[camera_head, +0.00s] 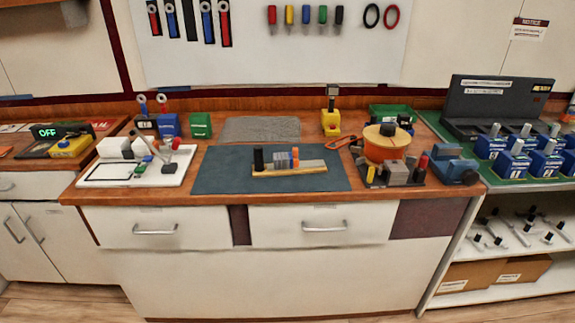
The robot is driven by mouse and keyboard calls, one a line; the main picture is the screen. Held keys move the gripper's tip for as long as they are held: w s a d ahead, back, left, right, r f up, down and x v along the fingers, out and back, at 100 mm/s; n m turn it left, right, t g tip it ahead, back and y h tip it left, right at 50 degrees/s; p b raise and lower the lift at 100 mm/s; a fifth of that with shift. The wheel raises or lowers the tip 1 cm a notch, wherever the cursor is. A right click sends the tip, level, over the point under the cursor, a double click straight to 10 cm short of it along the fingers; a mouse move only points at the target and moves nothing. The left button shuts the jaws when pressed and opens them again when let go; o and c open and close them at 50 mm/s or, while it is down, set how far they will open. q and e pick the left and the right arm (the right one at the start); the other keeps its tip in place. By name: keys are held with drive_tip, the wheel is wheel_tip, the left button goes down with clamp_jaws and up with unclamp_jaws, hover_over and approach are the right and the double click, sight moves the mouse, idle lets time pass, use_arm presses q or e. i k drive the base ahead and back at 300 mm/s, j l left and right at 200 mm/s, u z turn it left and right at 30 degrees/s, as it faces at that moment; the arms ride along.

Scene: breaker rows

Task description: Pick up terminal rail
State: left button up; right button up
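What looks like the terminal rail (315,165) lies on the dark blue-grey mat (219,170) at the middle of the wooden worktop. It is a long, low grey piece with a yellowish front edge, running left to right. An upright black block stands at its left end, with small grey, blue and orange blocks beside it. Its right part looks bare and low. Neither of my grippers shows in this view.
A white board with small parts (163,175) is left of the mat. An orange round container (386,146), grey blocks and a blue vise-like tool (456,169) crowd the right. A yellow device (330,122) stands behind. The mat is clear around the rail.

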sight(282, 165)
drive_tip(key=i, duration=1.2)
drive_tip(key=k+l, duration=0.3)
drive_tip(key=k, duration=0.15)
